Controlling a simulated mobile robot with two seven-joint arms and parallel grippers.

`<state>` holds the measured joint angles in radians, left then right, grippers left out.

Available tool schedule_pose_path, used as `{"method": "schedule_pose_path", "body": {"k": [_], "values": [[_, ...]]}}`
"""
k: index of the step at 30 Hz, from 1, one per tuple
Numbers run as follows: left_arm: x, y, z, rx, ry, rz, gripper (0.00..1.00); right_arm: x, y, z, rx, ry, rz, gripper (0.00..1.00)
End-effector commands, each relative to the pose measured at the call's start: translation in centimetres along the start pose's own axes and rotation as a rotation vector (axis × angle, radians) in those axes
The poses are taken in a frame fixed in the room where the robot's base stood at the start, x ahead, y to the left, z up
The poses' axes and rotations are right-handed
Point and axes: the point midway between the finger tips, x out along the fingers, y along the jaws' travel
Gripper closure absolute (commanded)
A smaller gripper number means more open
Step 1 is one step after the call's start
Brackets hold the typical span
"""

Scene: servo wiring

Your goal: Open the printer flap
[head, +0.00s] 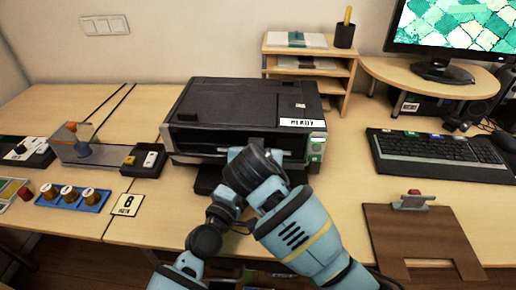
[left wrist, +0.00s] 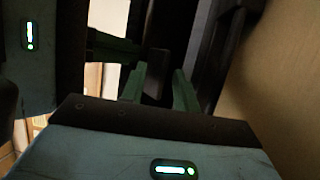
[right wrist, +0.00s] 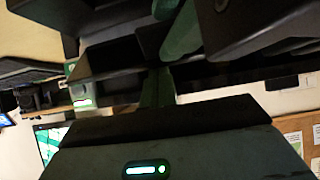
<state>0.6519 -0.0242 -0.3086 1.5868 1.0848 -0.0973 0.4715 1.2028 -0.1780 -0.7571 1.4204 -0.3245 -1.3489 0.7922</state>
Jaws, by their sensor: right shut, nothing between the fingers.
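The black printer (head: 245,98) stands on the desk in the head view, with a "READY" label and a green-lit panel at its front right. A dark opening runs along its front; I cannot tell how far the flap is turned. My right arm reaches to the front middle of the printer, and its wrist hides the fingertips there. My right gripper (right wrist: 158,88) is shut and empty in the right wrist view, close to dark printer parts; contact cannot be told.
A black and white block (head: 145,160) and a blue tray of spools (head: 72,197) lie left of the printer. A wooden shelf (head: 305,67) stands behind it. A keyboard (head: 440,150) and a clipboard (head: 420,235) lie to the right. Bare desk lies between printer and keyboard.

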Motion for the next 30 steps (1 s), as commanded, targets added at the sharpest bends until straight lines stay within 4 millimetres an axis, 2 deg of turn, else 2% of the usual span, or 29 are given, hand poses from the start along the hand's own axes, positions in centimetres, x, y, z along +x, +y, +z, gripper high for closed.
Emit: {"method": "schedule_pose_path", "body": {"k": [1, 16, 21, 30], "values": [[-0.6, -0.1, -0.3, 0.0, 0.007, 0.0, 0.7, 0.2, 0.2, 0.4, -0.002, -0.009, 0.005, 1.0], [-9.7, 0.1, 0.0, 0.005, 0.001, 0.001, 0.7, 0.0, 0.0, -0.2, 0.001, 0.005, 0.0, 1.0], [-11.3, 0.2, 0.0, 0.005, 0.001, 0.004, 0.7, -0.1, 0.0, -0.3, 0.001, 0.007, -0.001, 1.0], [-11.9, 0.2, -0.2, 0.01, 0.009, 0.003, 0.7, -0.1, 0.0, -0.3, 0.001, 0.008, -0.001, 1.0]]}}
